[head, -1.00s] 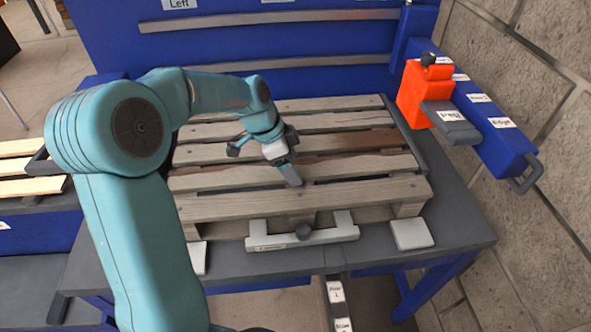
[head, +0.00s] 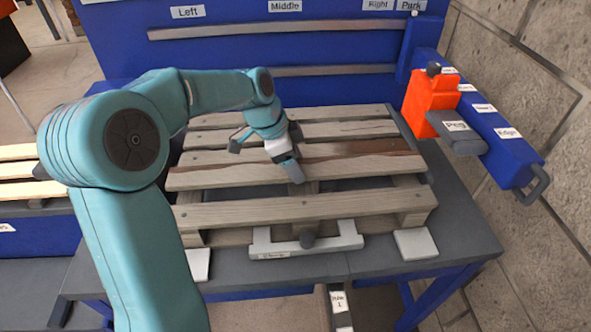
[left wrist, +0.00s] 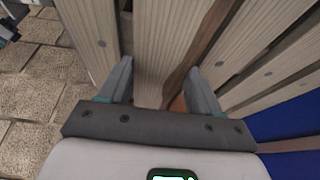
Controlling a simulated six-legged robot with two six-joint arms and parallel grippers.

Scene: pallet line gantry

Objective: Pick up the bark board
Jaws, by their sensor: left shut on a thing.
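The bark board (head: 345,166) is a grey-brown plank with a dark brown bark strip along its far edge. In the head view it sits above the pallet, behind the front plank, with a dark gap between them. My left gripper (head: 291,168) reaches down onto it near its middle. In the left wrist view the board (left wrist: 160,45) runs between the two fingers (left wrist: 158,72), its bark edge beside the right finger. The jaws are shut across its width. The finger and wrist hide part of the board in the head view. My right gripper is not in view.
The pallet's front plank (head: 310,211) and far planks (head: 340,113) lie around the board. A pale bracket with a dark knob (head: 345,243) stands in front. An orange block (head: 428,100) sits on the blue rail at right. A blue panel with labels (head: 235,32) stands behind.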

